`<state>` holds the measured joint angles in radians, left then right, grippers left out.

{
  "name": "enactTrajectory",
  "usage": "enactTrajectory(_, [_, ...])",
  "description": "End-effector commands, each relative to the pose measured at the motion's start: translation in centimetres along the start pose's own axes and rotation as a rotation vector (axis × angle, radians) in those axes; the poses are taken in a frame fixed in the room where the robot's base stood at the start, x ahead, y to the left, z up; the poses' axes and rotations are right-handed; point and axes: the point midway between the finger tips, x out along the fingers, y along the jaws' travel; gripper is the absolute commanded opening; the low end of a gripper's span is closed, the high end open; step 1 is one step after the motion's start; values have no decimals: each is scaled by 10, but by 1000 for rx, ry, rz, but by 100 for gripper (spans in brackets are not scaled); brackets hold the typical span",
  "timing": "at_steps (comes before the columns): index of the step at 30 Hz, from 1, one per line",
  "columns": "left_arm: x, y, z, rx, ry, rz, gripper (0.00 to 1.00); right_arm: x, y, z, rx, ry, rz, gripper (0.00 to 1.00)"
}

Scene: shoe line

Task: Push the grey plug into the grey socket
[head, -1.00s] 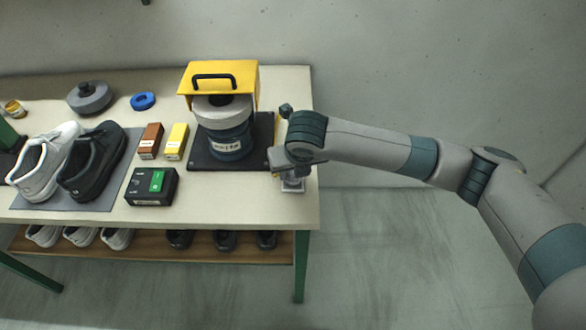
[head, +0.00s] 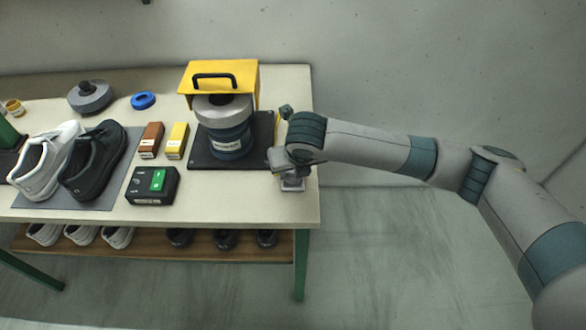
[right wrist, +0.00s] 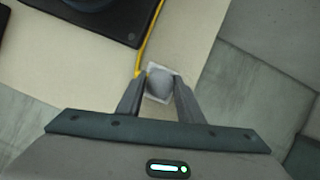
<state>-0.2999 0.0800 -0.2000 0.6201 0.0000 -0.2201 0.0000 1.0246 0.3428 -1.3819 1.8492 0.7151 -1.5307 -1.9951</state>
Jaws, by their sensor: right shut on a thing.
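My right gripper (head: 287,172) is at the right end of the table, pointing down. In the right wrist view its two fingers (right wrist: 158,90) are closed on the sides of the grey plug (right wrist: 159,80), which has a yellow cable at its left. The grey socket (head: 292,186) shows at the table's right edge, just below the gripper. In the right wrist view its pale square rim (right wrist: 151,69) shows around the plug. The plug sits over the socket; I cannot tell how deep it is. My left gripper is not in view.
A dark base plate (head: 200,161) with a blue machine (head: 230,143) and yellow hood (head: 220,72) stands left of the gripper. The yellow cable (right wrist: 150,35) runs along its edge. A black box with a green switch (head: 153,187) and shoes (head: 92,160) lie further left.

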Motion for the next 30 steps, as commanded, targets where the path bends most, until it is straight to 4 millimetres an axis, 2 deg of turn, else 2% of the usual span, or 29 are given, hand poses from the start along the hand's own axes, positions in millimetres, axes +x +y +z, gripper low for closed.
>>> enactTrajectory(13, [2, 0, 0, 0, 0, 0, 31, 7, 0, -3, 0, 0, -1, 10])
enactTrajectory(14, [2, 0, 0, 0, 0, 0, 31, 7, 0, -3, 0, 0, -1, 38])
enactTrajectory(16, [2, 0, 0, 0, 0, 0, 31, 7, 0, -3, 0, 0, -1, 55])
enactTrajectory(30, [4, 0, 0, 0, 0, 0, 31, 2, 0, -2, 0, -1, 0, 55])
